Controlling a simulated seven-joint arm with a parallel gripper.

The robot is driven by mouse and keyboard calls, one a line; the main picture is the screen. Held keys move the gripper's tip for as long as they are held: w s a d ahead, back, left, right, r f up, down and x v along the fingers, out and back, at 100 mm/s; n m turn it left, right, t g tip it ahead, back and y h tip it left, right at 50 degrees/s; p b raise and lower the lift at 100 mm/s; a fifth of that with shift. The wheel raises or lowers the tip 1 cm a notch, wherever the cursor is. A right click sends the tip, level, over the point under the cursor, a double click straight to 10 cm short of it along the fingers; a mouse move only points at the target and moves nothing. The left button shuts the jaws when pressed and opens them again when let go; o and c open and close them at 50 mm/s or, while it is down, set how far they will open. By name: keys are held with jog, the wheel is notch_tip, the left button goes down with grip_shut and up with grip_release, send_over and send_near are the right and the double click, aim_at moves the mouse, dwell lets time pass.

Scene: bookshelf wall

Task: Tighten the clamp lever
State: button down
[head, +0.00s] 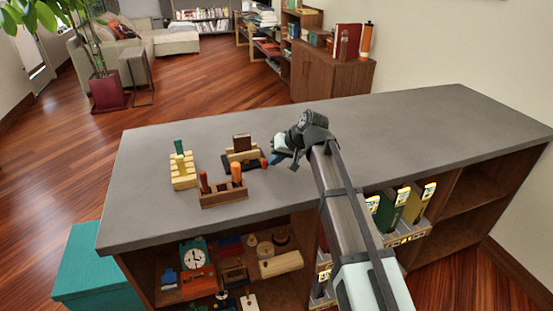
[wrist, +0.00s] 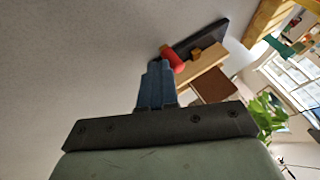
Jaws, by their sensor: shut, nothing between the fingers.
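The clamp stands on the grey counter in the head view, with a dark base (head: 229,165), a light wooden block (head: 243,155) and a dark brown block (head: 242,142). A small red lever end (head: 264,163) sticks out at its right side. In the wrist view the red end (wrist: 173,58) lies just beyond the fingertips, with the dark base (wrist: 212,38) and the light wood (wrist: 200,68) behind it. My gripper (head: 273,159) has blue fingers, shut and empty, close beside the red end. In the wrist view the fingers (wrist: 156,68) overlap its near edge; I cannot tell whether they touch.
A yellow slotted block with a green peg (head: 183,170) stands left. A brown wooden holder with orange-topped pegs (head: 223,193) stands in front of the clamp. The counter (head: 420,120) is clear to the right. Shelves below hold a clock (head: 195,256) and binders.

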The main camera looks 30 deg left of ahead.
jog(key=shift+s+m, duration=0.2)
jog(key=shift+m, duration=0.2)
jog(key=shift+s+a+m+t, duration=0.2)
jog(key=shift+m+t, duration=0.1)
jog(key=shift+t, duration=0.1)
jog(key=shift+s+a+m+t, duration=0.15)
jog(key=shift+s+m+t, duration=0.3)
jog(key=shift+m, duration=0.15)
jog(key=s+a+m+t+h, duration=0.1)
jog(key=m, duration=0.1)
jog(key=shift+s+m, duration=0.15)
jog(key=shift+m, duration=0.15)
jog(key=a+m+t+h, duration=0.1)
jog(key=m, duration=0.1)
jog(key=s+a+m+t+h, duration=0.1)
jog(key=a+m, duration=0.1)
jog(key=m, duration=0.1)
jog(key=shift+s+t+h, duration=0.2)
jog(key=shift+t+h, duration=0.15)
jog(key=shift+h, duration=0.05)
jog(key=shift+s+a, duration=0.15)
jog(key=shift+a, duration=1.55)
jog(key=shift+a, duration=0.15)
